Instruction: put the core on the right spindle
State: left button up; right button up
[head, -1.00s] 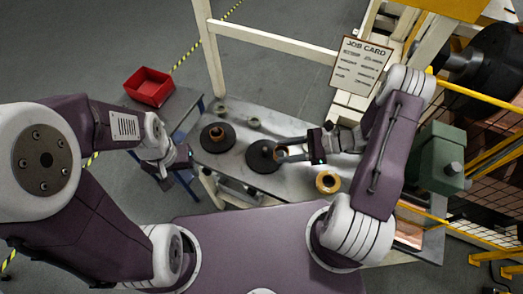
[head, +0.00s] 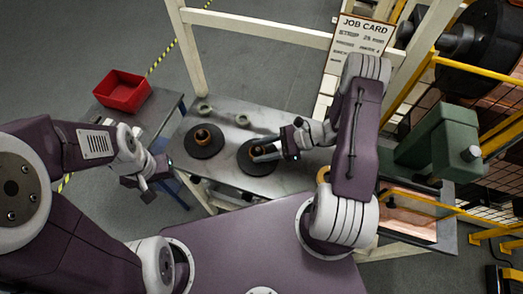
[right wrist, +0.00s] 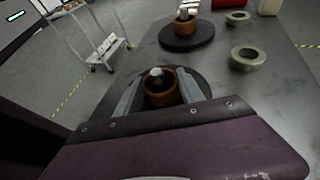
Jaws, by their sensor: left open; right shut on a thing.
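The right spindle is a dark round base (head: 257,167) on the metal table, its pin showing in the right wrist view (right wrist: 156,74). My right gripper (head: 262,152) is shut on a brown core (right wrist: 160,94) at this spindle. In the right wrist view the core is around the pin, whose light tip shows in its opening. I cannot tell whether the core touches the base. The left spindle (head: 204,150) carries another brown core (head: 203,137); both show behind in the right wrist view. My left gripper (head: 147,193) is open and empty, left of the table.
Two grey rings (head: 204,110) (head: 243,121) lie behind the spindles. Another brown ring (head: 322,174) is mostly hidden by my right arm. A red bin (head: 123,91) stands on a side table at left. A job card (head: 357,38) and green machine (head: 447,140) are at right.

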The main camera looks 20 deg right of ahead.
jog(key=shift+s+a+f, duration=0.1)
jog(key=shift+f, duration=0.1)
jog(key=o, duration=1.3)
